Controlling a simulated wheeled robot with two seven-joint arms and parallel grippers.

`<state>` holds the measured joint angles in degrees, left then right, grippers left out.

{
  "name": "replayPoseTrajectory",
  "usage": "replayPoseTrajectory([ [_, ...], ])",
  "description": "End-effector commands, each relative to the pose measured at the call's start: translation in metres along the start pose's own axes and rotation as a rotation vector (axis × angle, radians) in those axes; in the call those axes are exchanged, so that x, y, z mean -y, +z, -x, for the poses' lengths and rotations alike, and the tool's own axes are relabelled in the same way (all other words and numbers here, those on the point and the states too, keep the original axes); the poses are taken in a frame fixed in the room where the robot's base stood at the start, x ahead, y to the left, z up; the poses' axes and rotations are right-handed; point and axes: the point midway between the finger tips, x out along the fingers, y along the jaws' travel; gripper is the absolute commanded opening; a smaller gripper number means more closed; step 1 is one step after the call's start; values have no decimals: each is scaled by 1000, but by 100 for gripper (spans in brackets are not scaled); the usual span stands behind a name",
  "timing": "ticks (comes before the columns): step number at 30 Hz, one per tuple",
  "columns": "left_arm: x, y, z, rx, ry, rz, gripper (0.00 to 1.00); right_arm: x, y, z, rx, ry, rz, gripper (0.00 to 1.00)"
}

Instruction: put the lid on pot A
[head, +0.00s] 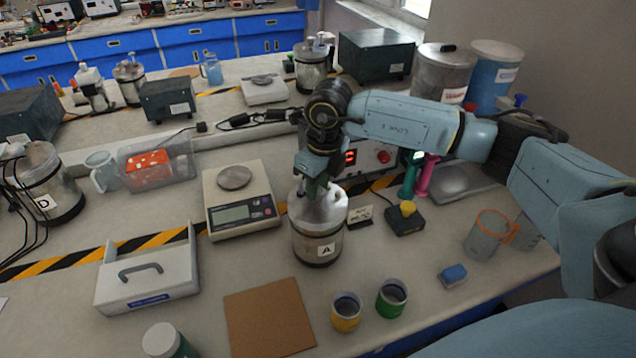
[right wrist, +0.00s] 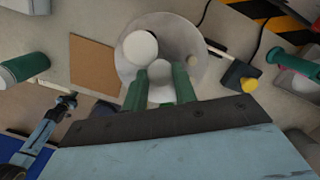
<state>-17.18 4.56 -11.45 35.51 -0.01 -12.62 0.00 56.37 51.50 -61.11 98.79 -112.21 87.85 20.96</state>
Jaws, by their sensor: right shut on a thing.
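Pot A (head: 318,246), a metal pot with a dark base band and an "A" label, stands upright on the bench in the middle of the head view. My right gripper (head: 315,190) is directly above it, pointing down. In the right wrist view its green fingers (right wrist: 160,88) are shut on the grey round knob of the lid (right wrist: 190,40). The lid is a pale grey disc over the pot's mouth. I cannot tell whether it touches the rim. A white round piece (right wrist: 140,47) stands beside the knob. What seems my left arm shows at lower left there; its gripper (right wrist: 67,102) is unclear.
A scale (head: 240,200) stands left of the pot, and a box with a yellow button (head: 405,218) to its right. A brown mat (head: 268,318), a yellow cup (head: 346,312) and a green cup (head: 391,299) are in front. A handled white box (head: 150,275) is at front left.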

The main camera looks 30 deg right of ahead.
Motion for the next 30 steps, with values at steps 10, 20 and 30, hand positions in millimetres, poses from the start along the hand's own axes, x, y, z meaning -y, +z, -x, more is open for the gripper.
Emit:
replayPoseTrajectory([
  [10, 0, 0, -1, 0, 0, 0, 0, 0, 0, 0, 1, 0, 0, 0],
  [20, 0, 0, -1, 0, 0, 0, 0, 0, 0, -1, 1, 0, 0, 53],
  [30, 0, 0, 1, 0, 0, 0, 0, 0, 0, 2, 0, 0, 0, 53],
])
